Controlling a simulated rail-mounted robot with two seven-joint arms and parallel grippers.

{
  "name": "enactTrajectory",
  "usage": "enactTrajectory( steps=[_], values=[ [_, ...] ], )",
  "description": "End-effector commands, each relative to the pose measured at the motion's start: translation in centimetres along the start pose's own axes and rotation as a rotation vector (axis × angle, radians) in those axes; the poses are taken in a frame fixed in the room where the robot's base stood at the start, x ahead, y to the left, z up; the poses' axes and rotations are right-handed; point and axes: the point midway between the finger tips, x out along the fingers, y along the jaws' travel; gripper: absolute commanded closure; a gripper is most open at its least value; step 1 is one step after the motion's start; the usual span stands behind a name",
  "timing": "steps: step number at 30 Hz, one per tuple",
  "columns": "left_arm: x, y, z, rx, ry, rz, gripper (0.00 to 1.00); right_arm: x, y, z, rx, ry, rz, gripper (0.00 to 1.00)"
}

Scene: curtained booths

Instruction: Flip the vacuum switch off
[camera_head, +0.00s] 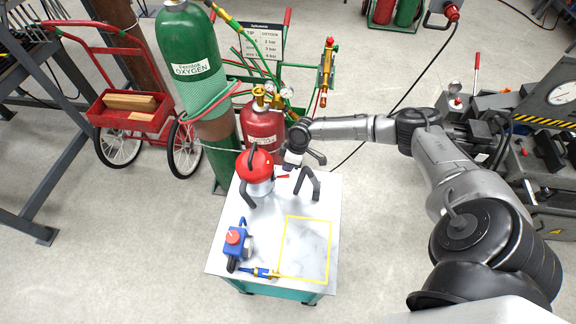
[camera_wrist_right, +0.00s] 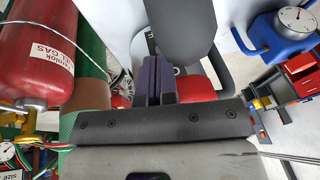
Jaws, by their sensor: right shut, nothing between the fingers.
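The vacuum (camera_head: 258,182) stands upright on the small white-topped table, with a red domed lid and a silver body. A small red lever-like part (camera_head: 283,177) sticks out on its right side; I cannot tell whether this is the switch or which way it is set. My right gripper (camera_head: 290,164) is just right of the red lid, above the table; whether it touches is unclear. In the right wrist view its purple-padded fingers (camera_wrist_right: 160,80) are together and empty. Red surfaces show partly behind them, mostly hidden. My left gripper is not in view.
On the table (camera_head: 258,218) are a blue device with a red knob (camera_head: 233,237), a blue-and-brass fitting (camera_head: 262,272) and an empty yellow outline (camera_head: 305,250). A green oxygen cylinder (camera_head: 190,50) and a red gas cylinder (camera_head: 262,125) stand close behind the vacuum.

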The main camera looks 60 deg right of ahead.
Motion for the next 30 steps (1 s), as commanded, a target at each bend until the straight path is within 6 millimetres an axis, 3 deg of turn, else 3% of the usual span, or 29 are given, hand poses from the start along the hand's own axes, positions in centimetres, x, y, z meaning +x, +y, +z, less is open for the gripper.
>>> enactTrajectory(
  steps=[7, 18, 24, 30],
  values=[
    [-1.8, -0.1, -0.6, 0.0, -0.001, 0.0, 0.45, -3.4, 1.1, -1.7, 0.008, 0.004, 0.003, 1.0],
    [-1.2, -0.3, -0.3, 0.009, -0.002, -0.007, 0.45, -9.8, 1.1, -2.2, 0.006, 0.003, 0.003, 1.0],
    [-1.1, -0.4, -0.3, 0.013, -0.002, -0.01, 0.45, -11.9, 1.1, -2.4, 0.007, 0.003, 0.003, 1.0],
    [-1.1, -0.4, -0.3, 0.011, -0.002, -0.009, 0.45, -12.7, 1.1, -2.5, 0.006, 0.002, 0.002, 1.0]
  ],
)
